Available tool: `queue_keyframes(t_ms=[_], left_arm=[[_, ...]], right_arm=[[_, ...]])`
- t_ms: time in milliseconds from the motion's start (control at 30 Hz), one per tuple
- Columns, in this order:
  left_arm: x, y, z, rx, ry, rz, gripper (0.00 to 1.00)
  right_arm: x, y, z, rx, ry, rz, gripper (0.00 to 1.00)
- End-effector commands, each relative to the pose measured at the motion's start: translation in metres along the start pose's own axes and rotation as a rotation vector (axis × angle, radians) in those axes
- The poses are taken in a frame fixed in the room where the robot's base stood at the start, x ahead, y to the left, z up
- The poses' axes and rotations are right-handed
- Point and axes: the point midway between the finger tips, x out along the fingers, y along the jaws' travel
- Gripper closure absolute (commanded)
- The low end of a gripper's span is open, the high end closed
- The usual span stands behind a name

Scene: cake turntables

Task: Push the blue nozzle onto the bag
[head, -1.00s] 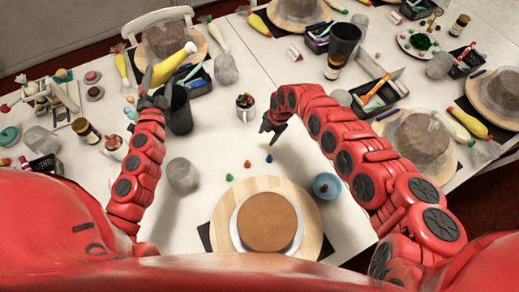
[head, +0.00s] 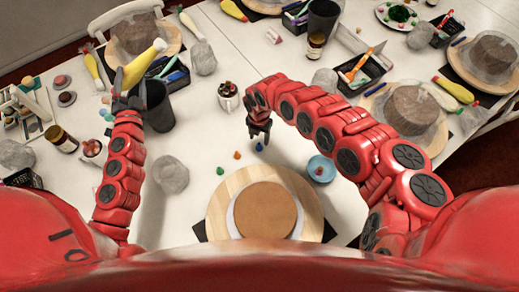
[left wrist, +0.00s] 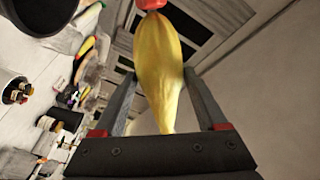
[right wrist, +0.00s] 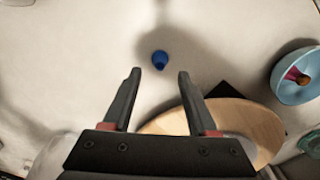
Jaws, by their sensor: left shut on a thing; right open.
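The blue nozzle (right wrist: 160,60) stands on the white table, just ahead of my right gripper's fingertips in the right wrist view. It also shows below that gripper in the head view (head: 259,147). My right gripper (right wrist: 159,76) is open and empty, pointing down above the table; it also shows in the head view (head: 259,132). The bag is a yellow piping bag (head: 140,69), held tilted above the table at the left. My left gripper (head: 124,98) is shut on it. The bag fills the middle of the left wrist view (left wrist: 163,70), with a red end at the top.
A cake (head: 265,210) sits on a wooden turntable (head: 218,213) in front of me. A blue bowl (head: 321,168) stands right of the nozzles. A dark cup (head: 157,110) stands beside the left gripper.

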Motion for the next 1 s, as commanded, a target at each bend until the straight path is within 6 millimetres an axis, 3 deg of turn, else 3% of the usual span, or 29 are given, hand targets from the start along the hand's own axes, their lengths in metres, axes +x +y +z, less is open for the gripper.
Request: queue_keyframes(t_ms=[33,100,300,667,1000], left_arm=[[-0.001,0.012,0.008,0.000,0.001,0.000,0.46],[-0.001,0.022,0.015,0.000,0.001,0.000,0.46],[-0.002,0.039,0.027,0.000,0.001,0.000,0.46],[-0.002,0.040,0.028,0.000,0.001,0.000,0.46],[-0.002,0.040,0.028,0.000,0.001,0.000,0.46]], right_arm=[[0.017,0.001,-0.001,0.001,0.002,0.001,0.41],[0.029,0.000,0.000,0.001,0.000,-0.001,0.41],[0.051,-0.001,0.000,0.002,0.000,-0.001,0.41],[0.053,0.000,0.000,0.002,0.001,0.000,0.41],[0.053,0.000,0.001,0.002,0.000,0.001,1.00]])
